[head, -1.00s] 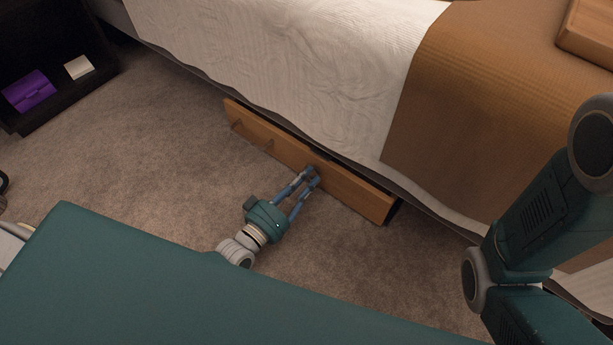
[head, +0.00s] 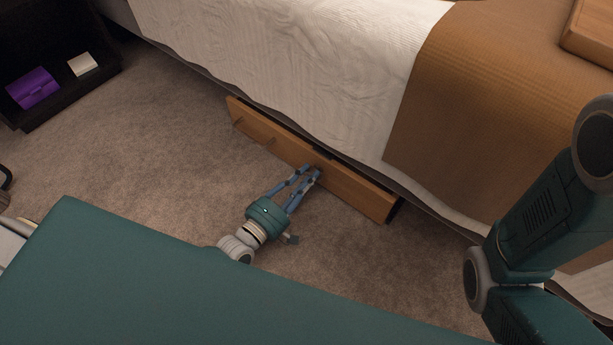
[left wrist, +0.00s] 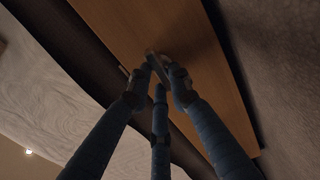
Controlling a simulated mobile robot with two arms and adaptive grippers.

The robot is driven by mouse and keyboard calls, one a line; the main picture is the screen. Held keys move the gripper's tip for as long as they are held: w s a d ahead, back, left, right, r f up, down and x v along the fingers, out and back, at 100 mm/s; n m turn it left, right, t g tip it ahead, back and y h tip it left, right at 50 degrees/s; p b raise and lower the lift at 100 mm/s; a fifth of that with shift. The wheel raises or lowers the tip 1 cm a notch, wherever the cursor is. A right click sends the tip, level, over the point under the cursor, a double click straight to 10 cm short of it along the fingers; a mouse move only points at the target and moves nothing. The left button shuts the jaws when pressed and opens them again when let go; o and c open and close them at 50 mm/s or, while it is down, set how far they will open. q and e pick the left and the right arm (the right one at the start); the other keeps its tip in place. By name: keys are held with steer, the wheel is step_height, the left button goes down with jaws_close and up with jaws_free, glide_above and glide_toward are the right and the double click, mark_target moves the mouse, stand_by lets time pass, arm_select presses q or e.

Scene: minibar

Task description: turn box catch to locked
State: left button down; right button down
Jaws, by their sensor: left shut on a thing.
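A long wooden box (head: 355,192) sits on the carpet, partly under the edge of the bed. Its front board shows two small pegs or handles towards its left. My left gripper (head: 313,171) reaches the front of the box right of its middle and is shut on the small catch there. In the left wrist view the fingertips (left wrist: 160,68) close on the catch (left wrist: 154,61) against the wooden board (left wrist: 185,40). The fingers hide much of the catch, so I cannot tell its exact angle. My right arm shows at the right, but its gripper is out of view.
The bed (head: 300,60) with a white cover and a brown throw (head: 470,110) overhangs the box. A dark shelf at the upper left holds a purple box (head: 33,88) and a small white thing (head: 83,64). Bare carpet (head: 150,150) lies left of the gripper.

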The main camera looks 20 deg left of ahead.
arm_select(q)
steer(key=shift+n, duration=0.4)
steer(key=c, duration=1.6)
jaws_free()
steer(key=shift+o, duration=0.2)
steer(key=v, duration=1.2)
